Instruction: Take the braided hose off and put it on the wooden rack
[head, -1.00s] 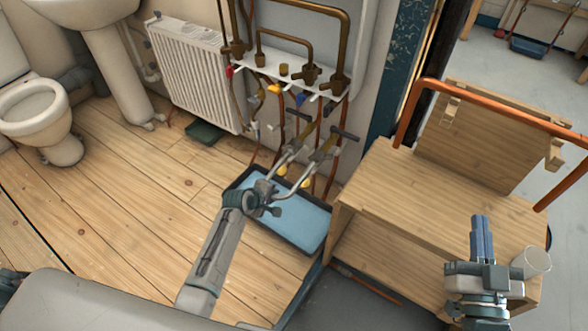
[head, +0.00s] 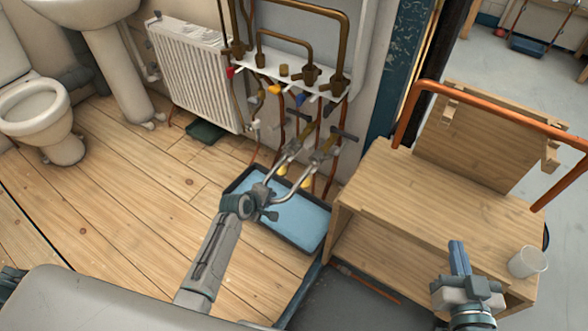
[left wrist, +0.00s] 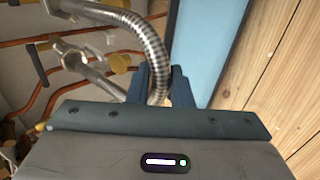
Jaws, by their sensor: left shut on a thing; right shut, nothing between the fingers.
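The braided hose (left wrist: 145,35) is a ribbed silver tube that curves down between the fingers of my left gripper (left wrist: 162,82) in the left wrist view. In the head view my left gripper (head: 264,195) is shut on the hose (head: 303,181) just above the blue tray, below the valves. The hose's upper part runs up towards the valves; I cannot tell whether its end is still joined there. The wooden rack (head: 480,140), an upright board with pegs, stands on the wooden bench at right. My right gripper (head: 458,258) is shut and empty over the bench's front edge.
A blue-lined tray (head: 305,218) lies on the floor under the pipework. The wooden bench (head: 400,190) has a clear top, with a white cup (head: 528,262) near its front right. An orange pipe (head: 490,112) crosses the rack. A radiator (head: 195,75) stands at left.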

